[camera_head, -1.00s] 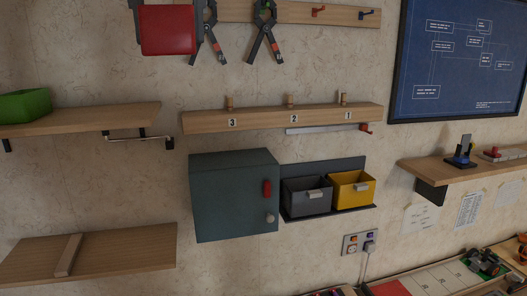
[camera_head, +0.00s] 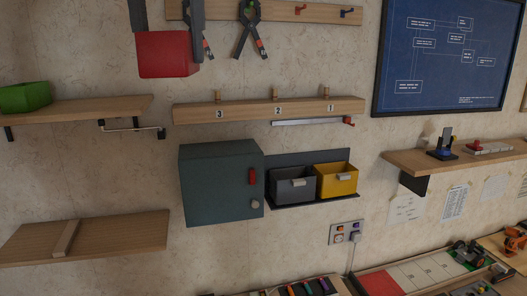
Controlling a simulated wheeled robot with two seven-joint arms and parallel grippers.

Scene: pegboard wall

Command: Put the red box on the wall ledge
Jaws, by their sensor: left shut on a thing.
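The red box (camera_head: 168,55) is held high at the upper left of the head view, in front of the wall. My left gripper (camera_head: 167,29) comes down from the top edge with a dark finger on each side of the box, shut on it. Wooden ledges are on the wall: an upper left one (camera_head: 85,112), a lower left one (camera_head: 115,235) with a slanted wooden strip across it, and a right one (camera_head: 405,160). The box is apart from all of them. My right gripper is not in view.
A green box (camera_head: 25,97) stands on the upper left ledge. A numbered peg rail (camera_head: 250,111), a teal cabinet (camera_head: 215,190) and grey (camera_head: 292,187) and yellow (camera_head: 337,182) bins are at the centre. Clamps (camera_head: 250,30) hang near the red box. The lower left ledge has bare room.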

